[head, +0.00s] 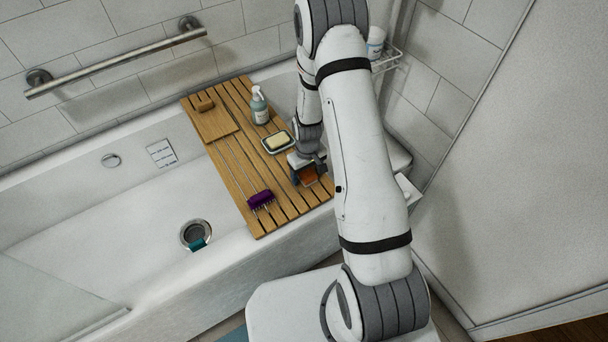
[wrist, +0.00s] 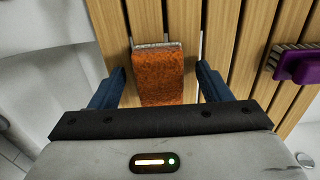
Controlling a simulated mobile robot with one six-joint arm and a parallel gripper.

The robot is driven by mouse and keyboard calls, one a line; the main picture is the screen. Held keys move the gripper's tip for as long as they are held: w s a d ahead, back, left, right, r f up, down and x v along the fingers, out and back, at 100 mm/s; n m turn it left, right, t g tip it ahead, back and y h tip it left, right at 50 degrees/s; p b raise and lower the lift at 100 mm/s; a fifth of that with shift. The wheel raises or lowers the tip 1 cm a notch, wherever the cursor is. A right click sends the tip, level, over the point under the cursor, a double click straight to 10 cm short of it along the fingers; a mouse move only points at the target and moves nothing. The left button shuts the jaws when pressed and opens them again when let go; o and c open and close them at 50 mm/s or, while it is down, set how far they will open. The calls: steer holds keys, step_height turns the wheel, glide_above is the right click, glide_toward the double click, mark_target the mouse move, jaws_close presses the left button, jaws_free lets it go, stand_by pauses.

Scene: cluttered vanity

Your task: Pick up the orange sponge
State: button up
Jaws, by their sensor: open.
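The orange sponge (wrist: 159,78) lies on the wooden slatted bath tray, with a pale strip along its far edge in the wrist view. In the head view the sponge (head: 308,175) shows only partly, beside my gripper near the tray's right end. My gripper (wrist: 160,88) is open, with one blue finger on each side of the sponge. Small gaps show between the fingers and the sponge, and it does not appear gripped. My gripper (head: 309,178) also shows in the head view, pointing down at the tray. I cannot tell the exact height of the fingertips.
The wooden tray (head: 232,180) spans the white bathtub (head: 110,225). On it are a purple brush (head: 261,199), a soap dish (head: 278,142) with yellow soap, a pump bottle (head: 260,106) and a small wooden board (head: 213,124). The purple brush also shows in the wrist view (wrist: 298,66).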

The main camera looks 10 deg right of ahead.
mark_target(307, 173)
steer(key=shift+c, duration=0.3)
steer(key=c, duration=1.1)
steer(key=shift+o, duration=0.2)
step_height(307, 173, up, 10)
